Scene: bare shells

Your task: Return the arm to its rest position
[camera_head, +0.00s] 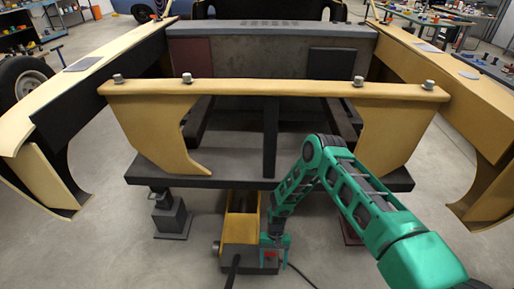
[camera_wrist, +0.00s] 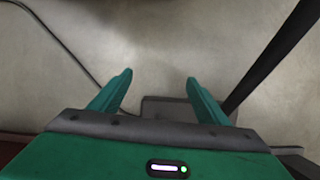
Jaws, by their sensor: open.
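My green arm (camera_head: 350,190) reaches in from the lower right of the head view, bends at a raised elbow and drops down in front of the yellow car-body shell. My gripper (camera_head: 274,240) is low, close to the front end of a yellow and grey unit (camera_head: 240,232) on the floor; whether they touch is unclear.
The shell's yellow crossbar (camera_head: 275,91) and dark lower ledge (camera_head: 235,180) stand close behind my arm. A jack stand (camera_head: 171,215) is at left. A black cable (camera_head: 234,270) runs from the yellow unit. Open concrete floor (camera_head: 110,245) lies at the lower left.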

